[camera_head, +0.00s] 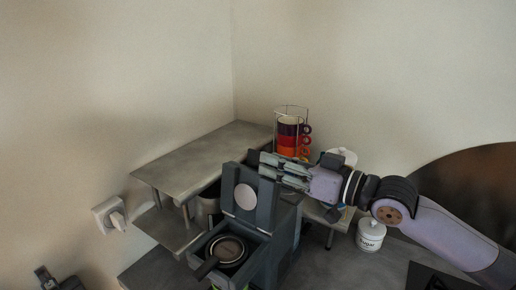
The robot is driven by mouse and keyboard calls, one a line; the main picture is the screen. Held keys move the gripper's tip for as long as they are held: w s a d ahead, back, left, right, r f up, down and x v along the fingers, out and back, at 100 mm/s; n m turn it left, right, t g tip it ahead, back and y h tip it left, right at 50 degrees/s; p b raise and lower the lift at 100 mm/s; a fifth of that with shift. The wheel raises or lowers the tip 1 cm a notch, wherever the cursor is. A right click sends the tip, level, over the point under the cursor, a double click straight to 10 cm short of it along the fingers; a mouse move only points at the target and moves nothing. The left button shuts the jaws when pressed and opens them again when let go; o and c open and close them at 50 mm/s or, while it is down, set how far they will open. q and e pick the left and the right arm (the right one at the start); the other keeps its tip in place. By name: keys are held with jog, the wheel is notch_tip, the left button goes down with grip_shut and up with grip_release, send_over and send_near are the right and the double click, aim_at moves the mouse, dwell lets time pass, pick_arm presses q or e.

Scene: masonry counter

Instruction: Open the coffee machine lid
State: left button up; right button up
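The coffee machine (262,250) is a dark grey-blue box on the counter, at the lower middle of the head view. Its lid (238,178) stands upright at the back, with a pale round disc on its inner face. The open top shows a dark round part with a handle inside. My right gripper (264,165) reaches in from the right, with its fingertips beside the upper right edge of the lid. Whether they touch it I cannot tell. The finger gap is too small to judge. A dark piece of my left gripper (47,278) shows at the bottom left corner.
A grey metal shelf (190,163) stands behind and left of the machine, with a pot below it. A rack of colourful stacked cups (290,132) is at the back. A white sugar jar (370,236) stands to the right. A plugged wall socket (108,213) is at left.

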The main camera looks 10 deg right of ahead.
aim_at(258, 157)
jog(key=x, duration=0.5)
jog(key=shift+p, duration=0.35)
jog(key=shift+s, duration=0.1)
jog(key=shift+c, duration=0.4)
grip_shut()
